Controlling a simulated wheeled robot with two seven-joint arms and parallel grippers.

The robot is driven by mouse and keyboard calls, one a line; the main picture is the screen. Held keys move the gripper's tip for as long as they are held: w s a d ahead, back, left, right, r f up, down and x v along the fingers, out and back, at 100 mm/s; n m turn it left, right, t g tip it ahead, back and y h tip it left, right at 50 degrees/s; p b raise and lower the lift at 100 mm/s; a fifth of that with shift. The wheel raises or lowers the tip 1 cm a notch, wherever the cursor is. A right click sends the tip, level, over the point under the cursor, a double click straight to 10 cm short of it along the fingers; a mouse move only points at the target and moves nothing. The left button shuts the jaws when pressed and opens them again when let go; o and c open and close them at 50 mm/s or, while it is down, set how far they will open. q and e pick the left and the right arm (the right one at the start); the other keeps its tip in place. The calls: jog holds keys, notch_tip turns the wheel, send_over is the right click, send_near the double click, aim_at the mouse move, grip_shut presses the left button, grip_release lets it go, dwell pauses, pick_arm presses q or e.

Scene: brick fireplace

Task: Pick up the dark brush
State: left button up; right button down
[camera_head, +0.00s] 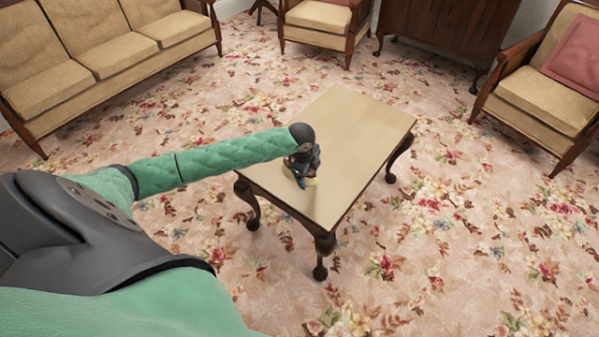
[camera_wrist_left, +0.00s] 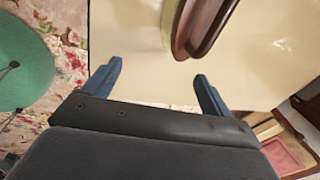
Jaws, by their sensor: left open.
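The dark brush (camera_wrist_left: 207,22) shows at the top of the left wrist view, cut off by the frame edge. It has a dark reddish-brown back and a pale cream side, and lies on the tabletop. My left gripper (camera_wrist_left: 158,70) is open, with two blue fingers apart and bare table between them. The brush is beyond the fingertips, nearer the right-hand finger in that view. In the head view my left gripper (camera_head: 300,180) is low over the near left part of the table and hides most of the brush. My right gripper is not in view.
The wooden table (camera_head: 355,125) has a pale top and dark curved legs; its top is otherwise clear. A beige sofa (camera_head: 100,60) stands at the left. Armchairs (camera_head: 545,95) and a dark cabinet (camera_head: 450,30) stand behind. Floral carpet around the table is open.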

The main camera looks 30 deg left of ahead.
pick_arm(q)
jog(key=shift+m, duration=0.5)
jog(key=w+a+r, duration=0.1)
jog(key=a, duration=0.1)
jog(key=a+r, duration=0.1)
jog(key=a, duration=0.1)
jog(key=w+a+r, duration=0.1)
jog(key=a, duration=0.1)
jog(key=shift+w+a, duration=0.3)
jog(key=shift+w, duration=0.05)
jog(key=shift+w+a+f, duration=0.1)
jog(key=shift+x, duration=1.1)
jog(key=shift+s+a+x, duration=0.1)
jog(key=shift+a+x, duration=0.05)
jog(key=shift+x, duration=1.1)
jog(key=shift+s+a+x, duration=0.1)
jog(key=shift+a+x, duration=0.1)
jog(key=shift+x, duration=1.1)
jog(key=c, duration=1.1)
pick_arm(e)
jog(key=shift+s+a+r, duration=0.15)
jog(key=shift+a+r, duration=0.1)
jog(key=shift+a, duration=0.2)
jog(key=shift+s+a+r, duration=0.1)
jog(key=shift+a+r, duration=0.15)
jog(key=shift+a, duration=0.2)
